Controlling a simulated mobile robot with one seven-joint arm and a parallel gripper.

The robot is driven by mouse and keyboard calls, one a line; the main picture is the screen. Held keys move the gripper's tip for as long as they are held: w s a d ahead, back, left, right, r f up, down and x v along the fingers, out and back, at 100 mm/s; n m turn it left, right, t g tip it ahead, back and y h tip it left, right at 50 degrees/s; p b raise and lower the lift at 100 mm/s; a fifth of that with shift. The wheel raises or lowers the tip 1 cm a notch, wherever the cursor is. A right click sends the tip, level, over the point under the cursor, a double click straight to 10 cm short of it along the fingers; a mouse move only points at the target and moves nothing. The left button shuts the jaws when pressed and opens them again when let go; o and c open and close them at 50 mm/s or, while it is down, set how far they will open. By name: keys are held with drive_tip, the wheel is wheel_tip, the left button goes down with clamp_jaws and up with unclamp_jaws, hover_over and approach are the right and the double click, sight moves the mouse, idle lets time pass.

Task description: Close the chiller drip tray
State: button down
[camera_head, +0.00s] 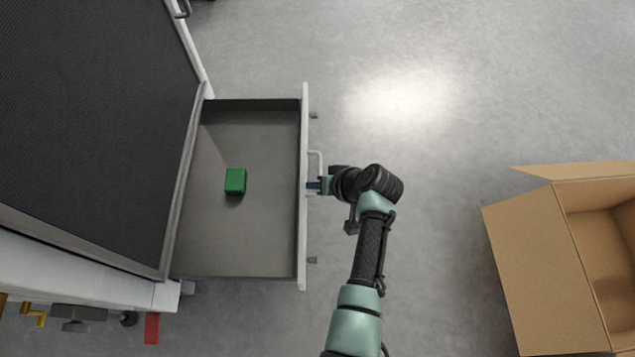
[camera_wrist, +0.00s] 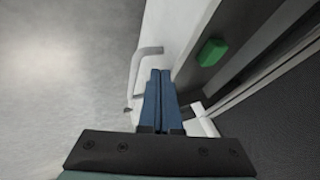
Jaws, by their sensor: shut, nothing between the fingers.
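The chiller drip tray (camera_head: 262,240) is a grey drawer pulled out from the dark-topped chiller (camera_head: 90,110) in the head view. Its white front panel (camera_head: 303,235) carries a pale bar handle (camera_head: 318,160). A green block (camera_head: 235,181) lies on the tray floor and also shows in the wrist view (camera_wrist: 211,52). My gripper (camera_head: 315,186) is shut and empty at the outer side of the front panel, close beside the handle. In the wrist view its blue fingers (camera_wrist: 160,95) are together next to the handle (camera_wrist: 138,75). I cannot tell whether they touch the panel.
An open cardboard box (camera_head: 545,265) stands on the floor at the right. A yellow valve handle (camera_head: 33,314) and a red part (camera_head: 152,328) stick out at the chiller's lower left side. The floor between tray and box is clear apart from my arm.

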drive_tip(key=a+p, duration=0.2)
drive_tip(key=a, duration=2.2)
drive_tip(key=shift+a, duration=0.35)
drive_tip(key=shift+d, duration=0.1)
